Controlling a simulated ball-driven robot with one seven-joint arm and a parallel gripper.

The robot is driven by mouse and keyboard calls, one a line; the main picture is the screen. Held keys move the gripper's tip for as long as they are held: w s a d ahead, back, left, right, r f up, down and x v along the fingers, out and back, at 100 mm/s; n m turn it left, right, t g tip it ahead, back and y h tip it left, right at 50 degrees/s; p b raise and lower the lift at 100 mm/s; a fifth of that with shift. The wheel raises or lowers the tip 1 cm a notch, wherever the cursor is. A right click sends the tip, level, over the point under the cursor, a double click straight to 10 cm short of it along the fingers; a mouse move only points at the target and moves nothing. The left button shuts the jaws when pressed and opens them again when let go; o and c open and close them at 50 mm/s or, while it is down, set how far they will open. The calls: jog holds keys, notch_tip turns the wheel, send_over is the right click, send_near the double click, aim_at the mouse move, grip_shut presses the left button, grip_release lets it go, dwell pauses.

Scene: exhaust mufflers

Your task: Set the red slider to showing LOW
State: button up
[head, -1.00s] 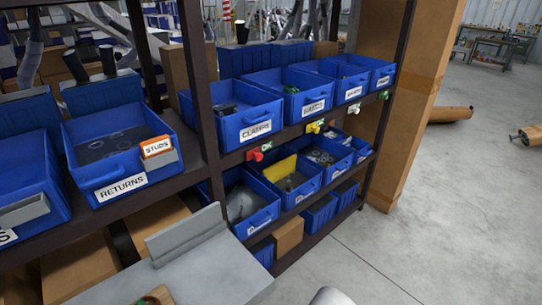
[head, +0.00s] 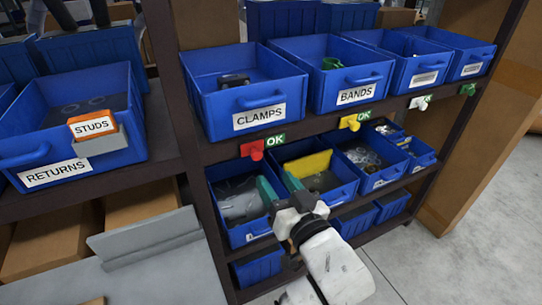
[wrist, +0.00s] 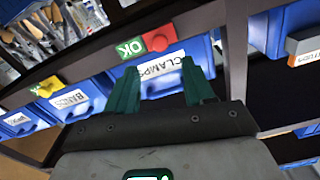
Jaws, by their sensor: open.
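The red slider (head: 252,150) sits on the shelf's front rail below the bin labelled CLAMPS. A green OK label (head: 275,141) shows directly to its right; no LOW label is visible there. In the wrist view the red slider (wrist: 157,41) is beside its OK label (wrist: 131,48), beyond my fingertips. My gripper (head: 275,177) has green fingers, is open and empty, and is below and slightly right of the slider, apart from it. In the wrist view my gripper (wrist: 159,67) has the CLAMPS label (wrist: 161,66) showing between its fingers.
A yellow slider (head: 349,123) with OK, a white slider (head: 418,103) and a green slider (head: 467,89) line the same rail. The CLAMPS bin (head: 215,110) and BANDS bin (head: 318,95) overhang above. Lower bins sit behind my gripper. A dark upright (head: 179,75) stands left.

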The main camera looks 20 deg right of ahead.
aim_at(259, 156)
jog(key=w, duration=0.9)
jog(key=shift+s, duration=0.1)
grip_shut()
dwell(0.4)
